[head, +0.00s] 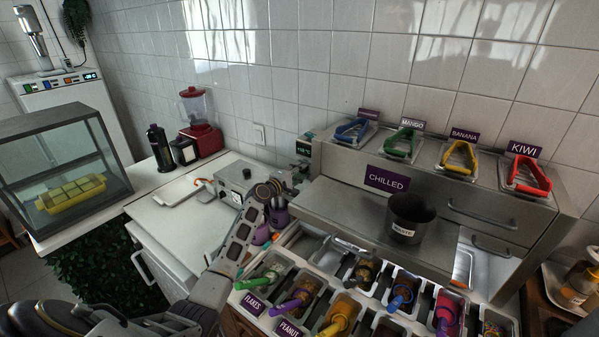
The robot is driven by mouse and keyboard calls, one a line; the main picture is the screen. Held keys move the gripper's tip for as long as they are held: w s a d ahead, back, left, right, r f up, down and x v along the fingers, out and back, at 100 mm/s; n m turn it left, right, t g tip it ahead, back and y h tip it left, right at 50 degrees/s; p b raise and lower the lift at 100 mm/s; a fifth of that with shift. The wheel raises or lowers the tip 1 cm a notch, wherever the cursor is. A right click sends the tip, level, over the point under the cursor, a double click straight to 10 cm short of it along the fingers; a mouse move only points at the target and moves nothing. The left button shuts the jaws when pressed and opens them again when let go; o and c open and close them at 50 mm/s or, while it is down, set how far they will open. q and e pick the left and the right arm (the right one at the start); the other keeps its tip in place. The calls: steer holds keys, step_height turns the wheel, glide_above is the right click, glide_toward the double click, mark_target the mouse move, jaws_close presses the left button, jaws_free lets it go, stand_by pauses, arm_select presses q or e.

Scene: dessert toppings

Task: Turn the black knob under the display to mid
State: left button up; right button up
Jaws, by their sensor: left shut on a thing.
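The small lit display (304,149) is on the left end of the steel chilled unit, against the tiled wall. The black knob (301,164) shows only as a small dark shape just under it, mostly hidden by my gripper. My left gripper (297,174) reaches up from the lower left, with its fingertips at the knob and shut on it. The knob's pointer and any setting marks are too small and covered to read. My right gripper is not in view.
Below the gripper are a purple cup (279,217) and topping bins with coloured-handled scoops, including the flakes bin (262,275). A dark pot (410,217) stands on the chilled unit (340,205). The white counter (185,230) left of my arm is mostly clear.

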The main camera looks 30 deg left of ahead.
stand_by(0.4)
arm_select(q)
steer(key=o, duration=0.8)
steer(key=shift+s, duration=0.15)
steer(key=shift+s+a+r, duration=0.15)
steer(key=shift+s+a, duration=0.2)
steer(key=shift+s, duration=1.55)
steer(key=shift+s+a+r, duration=0.1)
steer(key=shift+s+a, duration=0.3)
steer(key=shift+s, duration=1.5)
steer(key=shift+s+a+r, duration=0.15)
steer(key=shift+s+a, duration=0.2)
steer(key=shift+s, duration=1.55)
steer(key=shift+f, duration=0.1)
